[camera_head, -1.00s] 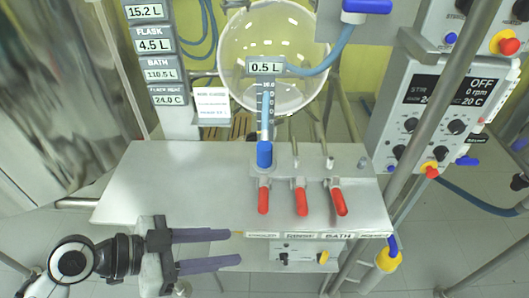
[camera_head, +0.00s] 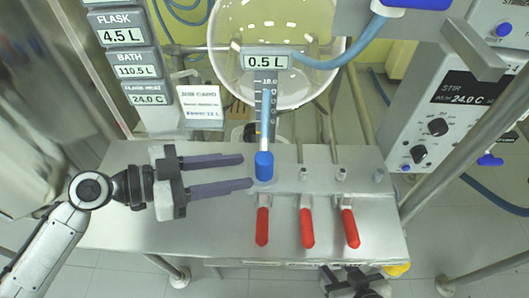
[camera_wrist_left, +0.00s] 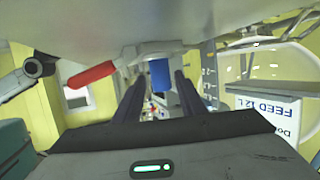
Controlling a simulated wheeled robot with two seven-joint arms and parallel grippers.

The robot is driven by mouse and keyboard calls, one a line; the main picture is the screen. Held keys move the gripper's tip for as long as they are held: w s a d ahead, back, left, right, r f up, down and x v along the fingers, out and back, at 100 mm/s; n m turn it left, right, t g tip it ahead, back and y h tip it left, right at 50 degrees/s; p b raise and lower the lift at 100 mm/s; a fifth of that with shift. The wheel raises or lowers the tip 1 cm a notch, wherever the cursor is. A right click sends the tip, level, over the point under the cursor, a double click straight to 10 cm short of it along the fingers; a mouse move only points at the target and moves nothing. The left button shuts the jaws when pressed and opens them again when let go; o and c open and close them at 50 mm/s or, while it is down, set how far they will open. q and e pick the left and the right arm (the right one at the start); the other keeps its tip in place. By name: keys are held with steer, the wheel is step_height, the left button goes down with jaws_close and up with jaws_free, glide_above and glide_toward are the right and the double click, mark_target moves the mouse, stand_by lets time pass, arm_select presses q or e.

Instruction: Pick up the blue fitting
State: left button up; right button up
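The blue fitting (camera_head: 264,166) is a small upright blue cylinder at the lower end of a light blue tube, standing at the back of the metal bench (camera_head: 130,225). My left gripper (camera_head: 247,172) is open, its two dark fingers pointing right, with the tips just left of the fitting. In the left wrist view the blue fitting (camera_wrist_left: 161,75) shows between the open fingers (camera_wrist_left: 159,82), beyond or near their tips; contact cannot be made out. A dark part (camera_head: 352,283) at the bottom edge of the head view seems to be my right gripper; its fingers are not discernible.
Three red handles (camera_head: 306,228) stand in a row along the bench front, right of my left gripper. Bare metal stubs (camera_head: 341,174) stand right of the fitting. A 0.5 L display (camera_head: 267,62) and a glass vessel (camera_head: 225,40) are behind. A control box (camera_head: 440,110) stands right.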

mark_target(255, 168)
arm_select(q)
steer(key=shift+x, duration=0.9)
steer(key=p+x, duration=0.1)
steer(key=x, duration=0.3)
steer(key=shift+w+d+r+p, duration=0.1)
steer(key=shift+d+r+p, duration=0.1)
steer(key=shift+p, duration=0.2)
steer(key=shift+w+d+f, duration=0.2)
steer(key=shift+d+f, duration=0.1)
steer(key=shift+d, duration=0.15)
jaws_close()
